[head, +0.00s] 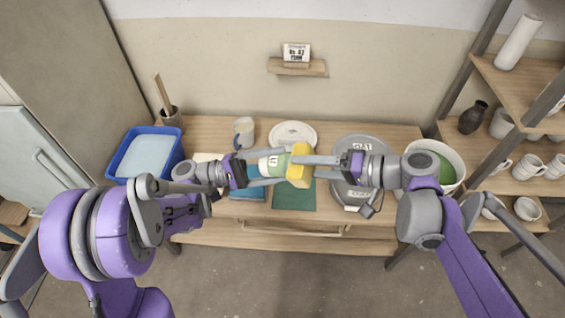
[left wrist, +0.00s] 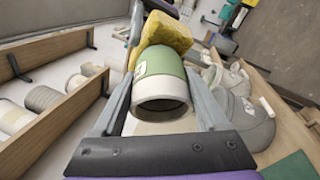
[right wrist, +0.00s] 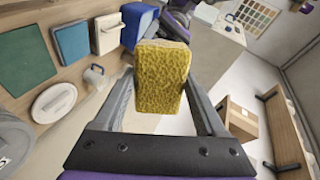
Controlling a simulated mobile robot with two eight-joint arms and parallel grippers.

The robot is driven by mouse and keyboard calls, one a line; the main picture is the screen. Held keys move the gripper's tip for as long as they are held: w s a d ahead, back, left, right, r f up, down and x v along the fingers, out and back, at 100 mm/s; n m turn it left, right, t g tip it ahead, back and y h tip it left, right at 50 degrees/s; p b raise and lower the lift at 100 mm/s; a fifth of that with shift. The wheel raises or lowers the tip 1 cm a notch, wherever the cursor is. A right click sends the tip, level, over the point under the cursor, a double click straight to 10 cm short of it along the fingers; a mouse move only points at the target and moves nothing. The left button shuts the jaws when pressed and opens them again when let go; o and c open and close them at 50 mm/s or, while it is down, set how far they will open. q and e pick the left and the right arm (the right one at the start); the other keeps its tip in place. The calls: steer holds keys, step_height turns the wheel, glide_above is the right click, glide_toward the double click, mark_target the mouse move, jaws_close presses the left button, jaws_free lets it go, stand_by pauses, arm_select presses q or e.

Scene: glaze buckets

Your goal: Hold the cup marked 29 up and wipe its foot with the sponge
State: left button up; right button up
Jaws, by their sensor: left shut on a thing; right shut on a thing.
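A green and white cup (head: 268,166) is held sideways above the table in my left gripper (head: 262,163). Its pale label is too small to read surely. In the left wrist view the cup (left wrist: 162,88) turns its open white mouth towards the camera, between the two fingers. The yellow sponge (head: 299,172) is clamped in my right gripper (head: 305,162), and it fills the space between the fingers in the right wrist view (right wrist: 162,78). The sponge is at the cup's far, foot end, touching or nearly so; the foot itself is hidden.
On the wooden table (head: 215,133) are a blue tub (head: 133,173), a mug (head: 243,127), a white round lid (head: 293,132), a grey bucket lid (head: 350,146) and a green cloth (head: 294,198). A white bucket with green contents (head: 432,160) stands right. Shelves with crockery are at far right.

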steer(key=shift+a+r, duration=0.2)
steer(key=shift+r, duration=0.7)
steer(key=shift+s+d+f, duration=0.1)
steer(key=shift+d+f, duration=0.1)
steer(key=shift+f, duration=0.4)
steer(key=shift+w+d+f, duration=0.1)
steer(key=shift+d+f, duration=0.15)
steer(key=shift+f, duration=0.4)
steer(key=shift+s+d+f, duration=0.1)
steer(key=shift+d+f, duration=0.1)
steer(key=shift+f, duration=0.4)
steer(key=shift+a+r, duration=0.25)
steer(key=shift+r, duration=0.25)
steer(key=shift+a+r, duration=0.2)
steer(key=shift+r, duration=0.25)
steer(key=shift+a+r, duration=0.2)
steer(key=shift+r, duration=0.75)
steer(key=s+d+r, duration=0.1)
steer(key=d+r, duration=0.1)
steer(key=d, duration=1.6)
steer(key=shift+s+d+r, duration=0.15)
steer(key=shift+s, duration=0.15)
